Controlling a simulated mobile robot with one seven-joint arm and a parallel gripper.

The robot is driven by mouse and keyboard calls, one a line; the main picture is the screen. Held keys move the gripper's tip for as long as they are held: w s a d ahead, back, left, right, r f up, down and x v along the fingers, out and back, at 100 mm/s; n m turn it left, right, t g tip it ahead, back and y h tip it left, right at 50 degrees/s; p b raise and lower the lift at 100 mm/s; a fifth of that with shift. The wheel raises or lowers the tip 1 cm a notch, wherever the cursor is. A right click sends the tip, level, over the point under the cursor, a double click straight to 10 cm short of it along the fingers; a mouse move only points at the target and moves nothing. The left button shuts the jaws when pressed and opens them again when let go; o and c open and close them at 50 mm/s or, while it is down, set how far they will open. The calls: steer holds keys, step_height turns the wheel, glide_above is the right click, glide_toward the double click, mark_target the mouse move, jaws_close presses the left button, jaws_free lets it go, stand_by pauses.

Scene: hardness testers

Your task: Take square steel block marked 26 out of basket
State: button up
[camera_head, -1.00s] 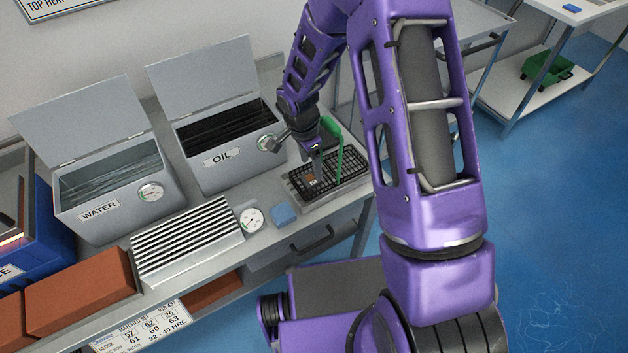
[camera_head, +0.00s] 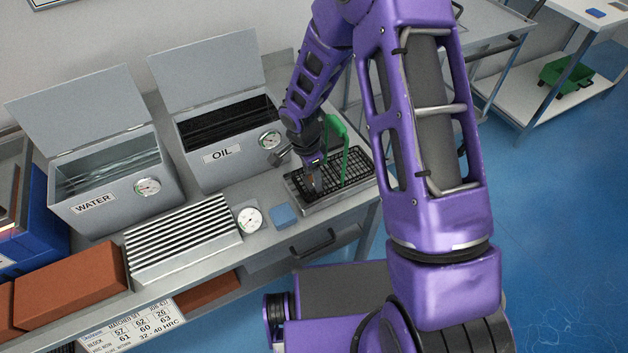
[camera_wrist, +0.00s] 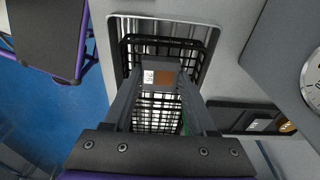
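The square steel block marked 26 (camera_wrist: 164,77) lies in the black wire basket (camera_wrist: 153,47); its white label reads 26 beside a brown face in the wrist view. My gripper (camera_wrist: 160,82) reaches down into the basket, its two fingers spread apart on either side of the block. I see no clear contact between the fingers and the block. In the head view my gripper (camera_head: 315,188) is low over the left part of the basket (camera_head: 350,172), which sits in a metal tray (camera_head: 325,205). The fingertips hide most of the block there.
A green upright handle (camera_head: 338,135) rises beside my gripper. The oil tank (camera_head: 222,158) with its lid open stands to the left behind, the water tank (camera_head: 95,203) further left. A blue block (camera_head: 283,215) and a dial gauge (camera_head: 250,220) lie left of the tray.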

jaws_close()
